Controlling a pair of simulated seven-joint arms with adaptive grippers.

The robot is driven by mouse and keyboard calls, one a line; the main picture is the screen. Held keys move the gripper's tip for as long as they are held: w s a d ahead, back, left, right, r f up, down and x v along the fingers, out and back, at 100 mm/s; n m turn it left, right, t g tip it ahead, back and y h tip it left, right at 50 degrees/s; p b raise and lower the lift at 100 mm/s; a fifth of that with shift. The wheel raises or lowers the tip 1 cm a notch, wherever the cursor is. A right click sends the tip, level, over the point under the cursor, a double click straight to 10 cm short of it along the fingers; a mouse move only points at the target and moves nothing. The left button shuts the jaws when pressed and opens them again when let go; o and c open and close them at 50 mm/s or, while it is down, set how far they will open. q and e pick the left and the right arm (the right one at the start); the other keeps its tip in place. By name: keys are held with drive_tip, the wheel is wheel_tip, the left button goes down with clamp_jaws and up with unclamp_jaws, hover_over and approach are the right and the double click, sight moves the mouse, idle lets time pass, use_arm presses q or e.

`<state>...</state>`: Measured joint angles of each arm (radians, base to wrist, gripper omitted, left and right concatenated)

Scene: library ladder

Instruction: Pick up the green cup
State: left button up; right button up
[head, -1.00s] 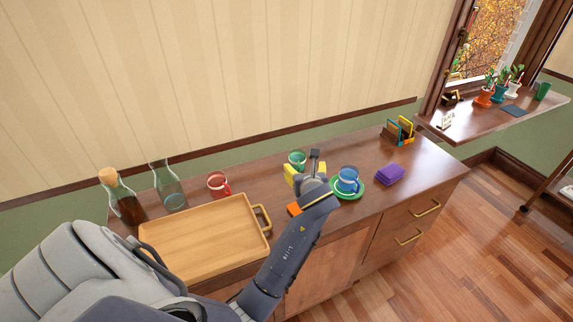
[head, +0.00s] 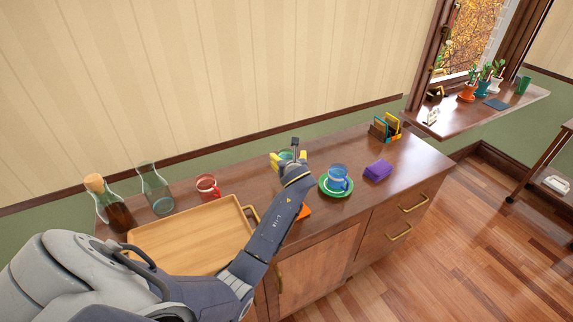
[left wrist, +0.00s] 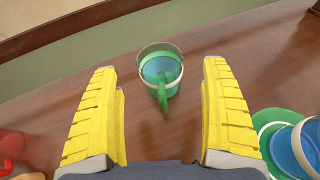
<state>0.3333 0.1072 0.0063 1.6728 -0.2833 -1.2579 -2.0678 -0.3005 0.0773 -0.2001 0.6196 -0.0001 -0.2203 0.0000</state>
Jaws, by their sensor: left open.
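The green cup (head: 286,154) stands upright at the back of the wooden cabinet top, partly hidden by my gripper in the head view. In the left wrist view the green cup (left wrist: 161,76) shows a bluish inside, with its green handle facing me. My left gripper (head: 289,159) is open and empty, its yellow fingers to either side of the cup in the picture. In the left wrist view the cup lies in line with the gap between the fingertips, with space on both sides. My right gripper is not in view.
A blue cup on a green saucer (head: 323,190) stands right of the gripper, near a purple stack (head: 378,170). A red mug (head: 207,187), a tray (head: 180,241), a carafe (head: 156,187) and a corked bottle (head: 113,212) are left. A letter holder (head: 385,129) stands at the back right.

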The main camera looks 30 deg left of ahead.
sight(285, 152)
use_arm(q)
drive_tip(key=shift+x, duration=2.6)
drive_tip(key=c, duration=1.4)
drive_tip(key=shift+r, duration=0.1)
